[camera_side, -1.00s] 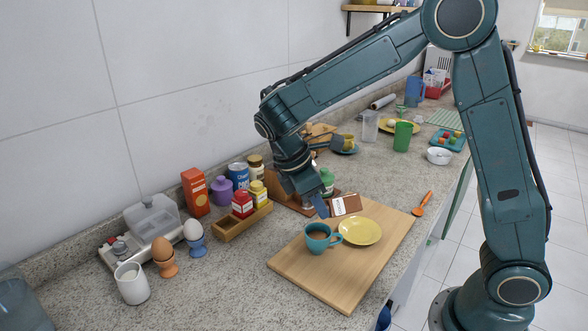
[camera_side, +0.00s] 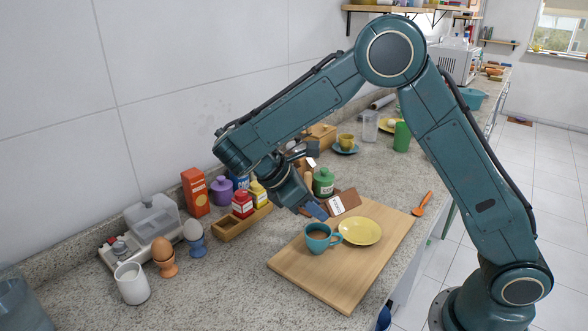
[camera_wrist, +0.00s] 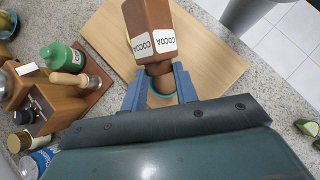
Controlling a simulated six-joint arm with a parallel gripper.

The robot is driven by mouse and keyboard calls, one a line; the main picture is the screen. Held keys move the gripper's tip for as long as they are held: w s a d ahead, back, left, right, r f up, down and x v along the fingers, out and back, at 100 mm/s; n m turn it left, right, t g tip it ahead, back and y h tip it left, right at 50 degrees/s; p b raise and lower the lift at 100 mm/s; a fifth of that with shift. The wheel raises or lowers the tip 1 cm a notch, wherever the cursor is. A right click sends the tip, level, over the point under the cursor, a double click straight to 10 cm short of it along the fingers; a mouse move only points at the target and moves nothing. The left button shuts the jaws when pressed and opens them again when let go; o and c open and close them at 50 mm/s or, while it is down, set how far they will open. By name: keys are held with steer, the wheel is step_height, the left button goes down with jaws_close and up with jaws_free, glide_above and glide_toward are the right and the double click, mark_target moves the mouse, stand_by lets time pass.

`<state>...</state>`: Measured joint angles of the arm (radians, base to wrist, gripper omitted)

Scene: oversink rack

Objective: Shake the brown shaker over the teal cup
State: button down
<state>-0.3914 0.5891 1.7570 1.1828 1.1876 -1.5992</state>
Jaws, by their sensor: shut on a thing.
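The brown shaker (camera_side: 348,198), labelled COCOA, is held tilted in my gripper (camera_side: 319,211), above the board and just behind the teal cup. In the wrist view the shaker (camera_wrist: 148,22) has its narrow neck end between the two blue fingers of my gripper (camera_wrist: 158,88), and its wide body points away from me. The teal cup (camera_side: 318,243) stands upright on the wooden board with brown liquid inside.
A yellow plate (camera_side: 361,232) lies beside the cup on the wooden board (camera_side: 310,284). A green bottle (camera_side: 323,182) stands in a wooden stand behind my gripper. A wooden tray (camera_side: 229,230) with small jars is at left. An orange spoon (camera_side: 422,203) lies right of the board.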

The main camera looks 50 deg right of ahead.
mark_target(331, 198)
stand_by(0.5)
steer(key=shift+r, duration=0.95)
steer(key=shift+f, duration=0.95)
stand_by(1.1)
steer(key=shift+s+d+r+t+y, duration=0.1)
steer(key=shift+r+t+y, duration=0.15)
steer(key=shift+t+y, duration=0.2)
stand_by(0.5)
